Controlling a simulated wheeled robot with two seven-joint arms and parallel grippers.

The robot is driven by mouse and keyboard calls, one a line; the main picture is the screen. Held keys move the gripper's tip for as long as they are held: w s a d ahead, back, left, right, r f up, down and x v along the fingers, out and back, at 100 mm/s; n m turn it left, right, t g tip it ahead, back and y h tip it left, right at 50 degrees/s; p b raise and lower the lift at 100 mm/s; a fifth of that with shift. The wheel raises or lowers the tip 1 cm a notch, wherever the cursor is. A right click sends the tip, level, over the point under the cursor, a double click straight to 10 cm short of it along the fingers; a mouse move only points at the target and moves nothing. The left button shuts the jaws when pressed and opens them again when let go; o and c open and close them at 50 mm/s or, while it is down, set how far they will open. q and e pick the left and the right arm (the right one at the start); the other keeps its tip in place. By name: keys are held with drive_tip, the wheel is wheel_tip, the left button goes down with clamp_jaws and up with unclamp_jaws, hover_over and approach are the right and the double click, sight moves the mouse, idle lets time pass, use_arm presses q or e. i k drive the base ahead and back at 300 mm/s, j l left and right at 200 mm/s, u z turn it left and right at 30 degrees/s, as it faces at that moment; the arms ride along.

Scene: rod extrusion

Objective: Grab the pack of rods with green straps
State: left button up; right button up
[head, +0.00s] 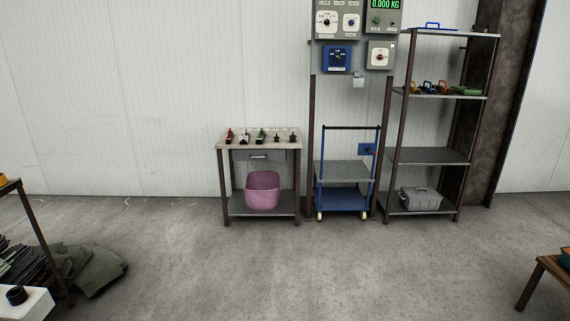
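No pack of rods with green straps can be made out for sure. A pile of dark, long pieces (20,265) lies at the left edge, under a rack or table that is cut off; no strap colour shows on it. A small green thing (565,257) sits on a wooden stand (548,268) at the right edge, mostly cut off. Another green item (466,90) lies on the tall shelf; its kind is too small to tell.
A small table (287,138) with several small coloured items and a pink tub (262,191) stands by the wall. Beside it are a blue cart (342,201), control panels (338,58) and a tall shelf (428,156) with a grey box (421,199). The middle floor is clear.

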sight(259, 140)
drive_tip(key=i, duration=1.85)
drive_tip(key=i+j, duration=0.1)
drive_tip(key=i, duration=0.5)
drive_tip(key=i+j, duration=0.1)
drive_tip(key=i, duration=0.5)
drive_tip(key=i+j+z, duration=0.1)
drive_tip(key=i, duration=0.5)
